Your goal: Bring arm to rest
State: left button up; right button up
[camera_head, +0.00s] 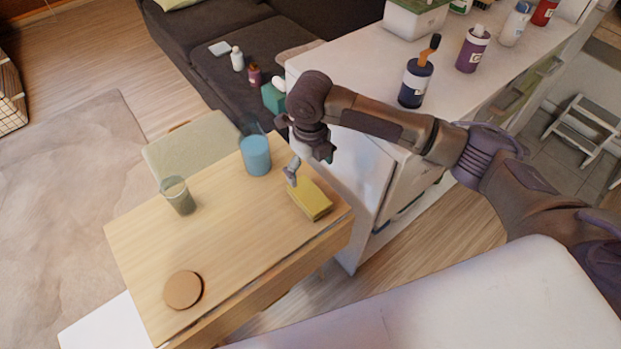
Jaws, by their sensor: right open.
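My right arm comes in from the right and reaches over the corner of the white counter. Its gripper (291,178) hangs at the right end of the wooden table (225,235), just above or beside the far end of a yellow box (312,201). The gripper is open; I cannot tell whether a finger touches the box. The yellow box lies flat near the table's right edge. My left gripper is not in view.
A blue cup (256,156), a greenish glass (179,196) and a round brown coaster (183,290) are on the table. The white counter (350,65) beside my arm carries a dark blue bottle (415,84) and a purple bottle (472,50). The table's middle is clear.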

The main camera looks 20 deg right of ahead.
jog(key=shift+r, duration=0.45)
jog(key=shift+f, duration=0.1)
